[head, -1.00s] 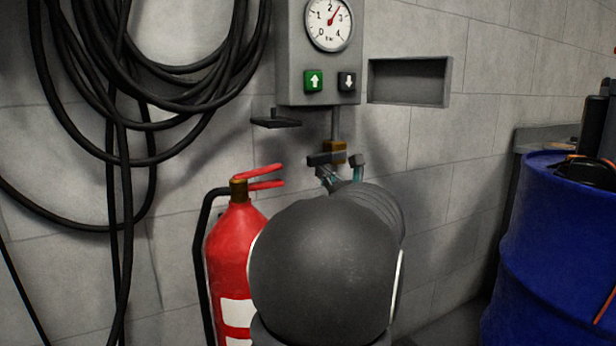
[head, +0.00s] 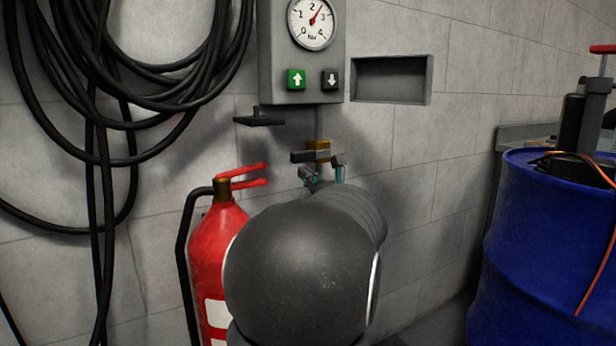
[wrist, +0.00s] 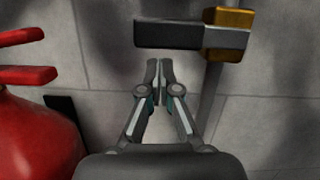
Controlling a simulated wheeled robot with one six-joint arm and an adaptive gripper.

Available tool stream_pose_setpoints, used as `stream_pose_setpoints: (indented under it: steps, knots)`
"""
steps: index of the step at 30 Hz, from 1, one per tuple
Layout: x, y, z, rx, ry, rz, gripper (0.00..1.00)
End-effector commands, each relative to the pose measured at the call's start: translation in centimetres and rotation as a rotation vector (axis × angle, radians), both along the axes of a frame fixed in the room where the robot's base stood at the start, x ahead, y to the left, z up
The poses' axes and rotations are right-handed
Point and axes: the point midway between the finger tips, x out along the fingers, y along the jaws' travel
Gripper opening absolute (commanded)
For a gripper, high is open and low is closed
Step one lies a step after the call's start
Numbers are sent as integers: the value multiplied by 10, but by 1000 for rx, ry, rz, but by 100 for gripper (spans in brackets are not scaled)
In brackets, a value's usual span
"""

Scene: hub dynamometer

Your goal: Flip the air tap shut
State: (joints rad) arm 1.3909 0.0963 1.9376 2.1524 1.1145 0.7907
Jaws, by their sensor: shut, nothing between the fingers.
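The air tap has a brass body (head: 319,147) on the pipe below the grey gauge box. Its dark lever (head: 307,156) sticks out to the left, roughly level and crosswise to the pipe. In the wrist view the lever (wrist: 180,35) and brass body (wrist: 234,18) are at the top, right of centre. My gripper (wrist: 159,72) is shut and empty, its fingertips appearing just below the lever in that view, with a gap between. In the head view my gripper (head: 322,174) shows just under the tap, partly hidden behind my own arm.
The grey gauge box (head: 270,65) with its buttons is above the tap. A dark bracket (head: 259,118) juts out at its lower left. A red fire extinguisher (head: 215,250) stands close on the left, black hoses (head: 105,150) hang beyond it. A blue drum (head: 535,255) is at right.

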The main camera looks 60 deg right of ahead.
Motion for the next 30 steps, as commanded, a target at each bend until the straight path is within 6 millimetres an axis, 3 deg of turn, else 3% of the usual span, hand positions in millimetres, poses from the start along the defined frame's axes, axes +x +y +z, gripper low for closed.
stream_pose_setpoints:
  steps: [1,5,18,30]
  knots:
    - [1,0,-15,3,1,0,0]
    - [2,1,-38,4,1,4,0]
    - [-67,41,-51,6,3,2,0]
    - [-81,50,-55,6,2,5,0]
